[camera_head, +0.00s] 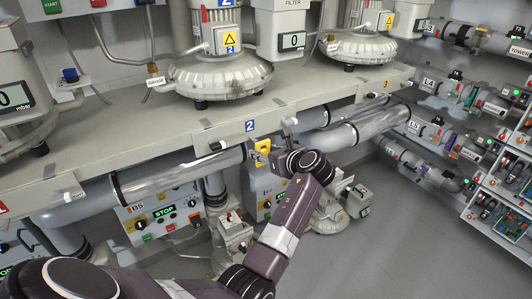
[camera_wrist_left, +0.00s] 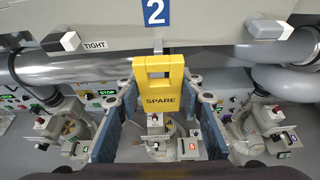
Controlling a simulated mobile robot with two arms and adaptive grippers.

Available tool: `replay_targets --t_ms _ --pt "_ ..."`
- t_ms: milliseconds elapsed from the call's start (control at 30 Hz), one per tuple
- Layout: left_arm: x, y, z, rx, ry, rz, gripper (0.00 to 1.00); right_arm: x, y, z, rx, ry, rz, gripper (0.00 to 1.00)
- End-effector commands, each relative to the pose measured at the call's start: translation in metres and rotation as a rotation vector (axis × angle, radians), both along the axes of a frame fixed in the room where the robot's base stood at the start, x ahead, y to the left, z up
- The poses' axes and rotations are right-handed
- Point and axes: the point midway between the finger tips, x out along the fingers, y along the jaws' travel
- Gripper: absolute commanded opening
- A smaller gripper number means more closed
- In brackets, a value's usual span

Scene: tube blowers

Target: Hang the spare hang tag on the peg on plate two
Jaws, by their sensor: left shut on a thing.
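The yellow hang tag marked SPARE (camera_wrist_left: 161,92) is upright between the blue-padded fingers of my left gripper (camera_wrist_left: 162,97), with its slotted top end up. In the head view the tag (camera_head: 262,146) is just below the front edge of the bench, and my left gripper (camera_head: 275,156) is shut on it. The blue plate with a white 2 (camera_head: 250,127) is on the bench front, just above the tag; it also shows at the top of the left wrist view (camera_wrist_left: 155,12). My right gripper is out of view.
A white-and-black handle by the TIGHT label (camera_wrist_left: 60,41) is left of the tag, and a similar one (camera_wrist_left: 270,30) is to its right. Clear pipes (camera_head: 165,178) run under the bench edge (camera_head: 110,160). Blowers stand above; boxes with buttons are below.

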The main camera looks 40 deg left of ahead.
Motion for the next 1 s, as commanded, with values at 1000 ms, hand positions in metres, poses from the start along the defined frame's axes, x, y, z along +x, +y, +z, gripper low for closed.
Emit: replay_targets --t_ms 1000 --pt "0.022 0.055 -0.001 0.002 0.000 0.001 0.18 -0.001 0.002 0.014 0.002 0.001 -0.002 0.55"
